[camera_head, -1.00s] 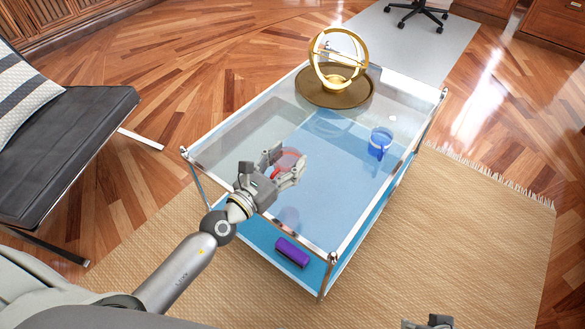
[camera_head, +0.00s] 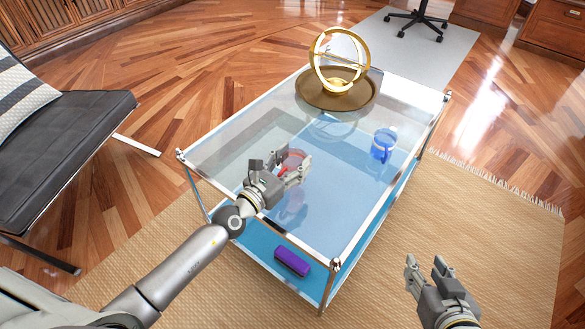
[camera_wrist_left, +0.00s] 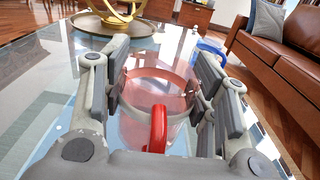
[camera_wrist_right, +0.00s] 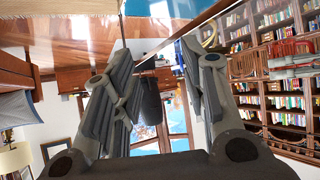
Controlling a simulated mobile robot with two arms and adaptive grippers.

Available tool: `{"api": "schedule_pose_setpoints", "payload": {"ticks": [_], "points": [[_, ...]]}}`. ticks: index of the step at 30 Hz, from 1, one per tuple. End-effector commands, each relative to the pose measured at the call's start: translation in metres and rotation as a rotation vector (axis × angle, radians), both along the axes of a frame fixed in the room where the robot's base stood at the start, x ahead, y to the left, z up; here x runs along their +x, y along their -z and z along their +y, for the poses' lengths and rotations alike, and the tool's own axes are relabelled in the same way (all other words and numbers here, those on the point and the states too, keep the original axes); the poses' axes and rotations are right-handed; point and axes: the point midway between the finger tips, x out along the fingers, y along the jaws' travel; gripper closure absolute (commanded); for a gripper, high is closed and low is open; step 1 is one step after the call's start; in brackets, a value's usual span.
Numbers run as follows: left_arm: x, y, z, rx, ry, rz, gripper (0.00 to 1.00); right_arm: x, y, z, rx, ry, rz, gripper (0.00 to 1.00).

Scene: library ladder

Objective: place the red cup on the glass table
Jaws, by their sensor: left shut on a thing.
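The red cup (camera_wrist_left: 158,95) is see-through with a red rim and red handle. In the left wrist view it stands upright between the two fingers of my left gripper (camera_wrist_left: 160,88), which is shut on it. In the head view my left gripper (camera_head: 288,168) hides most of the cup (camera_head: 293,160) over the near left part of the glass table (camera_head: 340,195). I cannot tell whether the cup's base touches the glass. My right gripper (camera_head: 430,275) is open and empty, right of the table's near corner; it also shows in the right wrist view (camera_wrist_right: 160,75).
A blue cup (camera_head: 383,145) stands on the table's right side. A gold armillary sphere on a round brown tray (camera_head: 312,95) is at the far end. A purple object (camera_head: 292,262) lies on the lower shelf. The glass between the cups is clear.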

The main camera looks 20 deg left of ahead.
Motion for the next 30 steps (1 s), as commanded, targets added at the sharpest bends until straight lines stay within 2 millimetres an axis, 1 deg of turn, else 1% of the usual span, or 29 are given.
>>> {"api": "schedule_pose_setpoints", "payload": {"ticks": [3, 9, 15, 18, 22, 30], "points": [[0.004, 0.008, 0.000, 0.002, 0.000, -0.002, 0.74, 0.015, -0.016, 0.007, 0.028, -0.009, -0.119, 0.60], [0.003, 0.020, 0.001, 0.002, -0.001, -0.003, 0.74, 0.036, -0.053, 0.018, 0.079, -0.023, -0.336, 0.60], [0.003, 0.030, 0.000, 0.000, 0.000, -0.002, 0.74, 0.045, -0.090, 0.026, 0.128, -0.035, -0.530, 0.60], [0.003, 0.033, 0.001, 0.001, 0.000, -0.003, 0.74, 0.046, -0.102, 0.028, 0.144, -0.039, -0.591, 0.60], [0.003, 0.033, 0.001, 0.001, -0.001, -0.003, 0.74, 0.046, -0.110, 0.029, 0.153, -0.040, -0.625, 0.60], [0.003, 0.033, 0.001, 0.000, -0.001, -0.002, 0.74, 0.046, -0.111, 0.029, 0.153, -0.040, -0.628, 0.60]]}}
